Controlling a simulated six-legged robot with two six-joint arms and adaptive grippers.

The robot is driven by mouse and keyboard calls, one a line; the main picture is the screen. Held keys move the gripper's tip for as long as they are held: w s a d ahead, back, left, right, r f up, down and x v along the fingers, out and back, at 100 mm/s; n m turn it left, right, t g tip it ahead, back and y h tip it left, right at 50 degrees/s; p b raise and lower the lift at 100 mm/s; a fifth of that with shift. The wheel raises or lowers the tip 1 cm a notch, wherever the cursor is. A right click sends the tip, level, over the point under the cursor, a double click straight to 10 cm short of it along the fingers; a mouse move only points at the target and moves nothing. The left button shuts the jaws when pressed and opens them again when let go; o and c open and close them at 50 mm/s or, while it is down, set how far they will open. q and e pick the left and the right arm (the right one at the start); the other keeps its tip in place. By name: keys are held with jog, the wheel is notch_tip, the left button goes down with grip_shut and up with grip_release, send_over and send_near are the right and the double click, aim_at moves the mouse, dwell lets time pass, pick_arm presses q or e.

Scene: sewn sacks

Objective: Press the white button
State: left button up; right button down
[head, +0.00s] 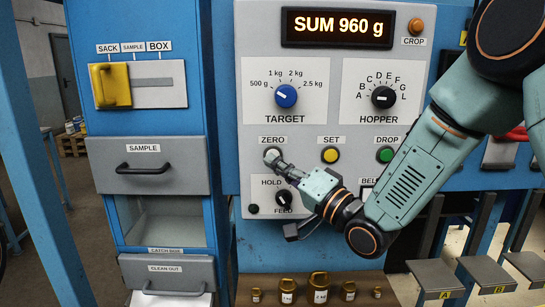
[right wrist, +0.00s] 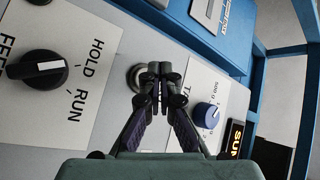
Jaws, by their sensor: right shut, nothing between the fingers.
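The white button (right wrist: 132,77) sits under the ZERO label (head: 272,140) on the grey control panel. Only part of its round metal rim shows in the right wrist view; its face is mostly hidden behind my fingertips. My right gripper (head: 279,162) reaches in from the right in the head view, with its fingers together and empty. In the right wrist view the closed fingertips (right wrist: 160,72) overlap the button. I cannot tell whether they touch it. My left gripper is not in view.
A yellow button (head: 330,155) and a green button (head: 386,155) lie to the right. The HOLD/FEED knob (head: 284,199) is just below my gripper. The blue TARGET knob (head: 286,96) and black HOPPER knob (head: 383,97) are above. The display (head: 338,27) reads SUM 960 g.

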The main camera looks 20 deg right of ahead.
jog(key=shift+d, duration=0.1)
jog(key=shift+w, duration=0.2)
dwell(0.4)
jog(key=shift+w, duration=0.2)
jog(key=shift+w+d, duration=0.15)
jog(key=shift+w, duration=0.3)
dwell(0.9)
jog(key=shift+s, duration=0.85)
jog(key=shift+s+a, duration=0.1)
jog(key=shift+a, duration=0.15)
jog(key=shift+s+a, duration=0.2)
jog(key=shift+s, duration=0.55)
jog(key=shift+s+a, duration=0.25)
jog(key=shift+s, duration=0.5)
jog(key=shift+s+a, duration=0.2)
jog(key=shift+s, duration=0.55)
